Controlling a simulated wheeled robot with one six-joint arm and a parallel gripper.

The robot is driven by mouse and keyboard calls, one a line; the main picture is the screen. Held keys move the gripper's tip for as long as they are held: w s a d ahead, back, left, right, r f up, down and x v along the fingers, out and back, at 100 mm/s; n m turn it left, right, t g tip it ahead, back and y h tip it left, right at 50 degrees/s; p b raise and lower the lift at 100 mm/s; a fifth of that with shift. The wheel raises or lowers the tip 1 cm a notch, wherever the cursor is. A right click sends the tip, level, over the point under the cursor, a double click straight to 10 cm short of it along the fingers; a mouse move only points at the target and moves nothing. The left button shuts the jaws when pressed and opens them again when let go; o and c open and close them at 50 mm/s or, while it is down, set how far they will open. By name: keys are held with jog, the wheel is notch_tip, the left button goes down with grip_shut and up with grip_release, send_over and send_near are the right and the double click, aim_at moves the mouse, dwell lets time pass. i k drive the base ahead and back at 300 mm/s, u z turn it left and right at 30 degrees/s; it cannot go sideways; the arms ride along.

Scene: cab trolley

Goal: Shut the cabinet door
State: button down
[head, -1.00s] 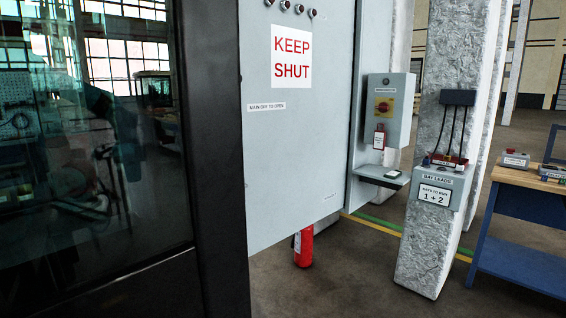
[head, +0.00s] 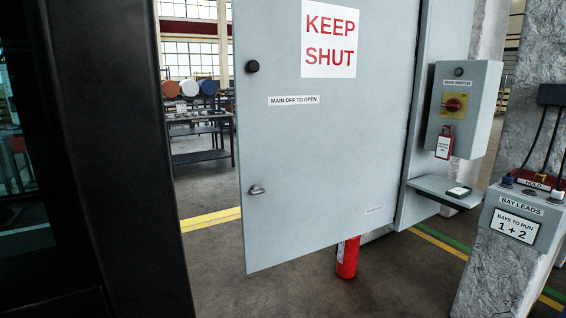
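The cabinet door (head: 325,160) is a large pale grey panel in the middle of the head view. It bears a "KEEP SHUT" sign (head: 329,40) and a "MAIN OFF TO OPEN" label (head: 293,100). A black knob (head: 252,66) and a small metal catch (head: 256,190) sit near its left edge. That left edge stands free, with the hall showing past it, so the door appears swung open. Its right side meets the grey cabinet (head: 432,120). The cabinet's inside is hidden. My gripper is not in view.
A black-framed glass panel (head: 115,160) fills the near left. A red fire extinguisher (head: 348,257) stands behind the door's lower edge. Right are the main switch box (head: 463,110), a small shelf (head: 440,188) and a bay leads box (head: 522,220). Floor shows left of the door.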

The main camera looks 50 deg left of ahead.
aim_at(323, 87)
jog(key=u, duration=0.4)
jog(key=i, duration=0.6)
jog(key=u, duration=0.95)
jog(key=i, duration=0.35)
jog(key=u, duration=0.3)
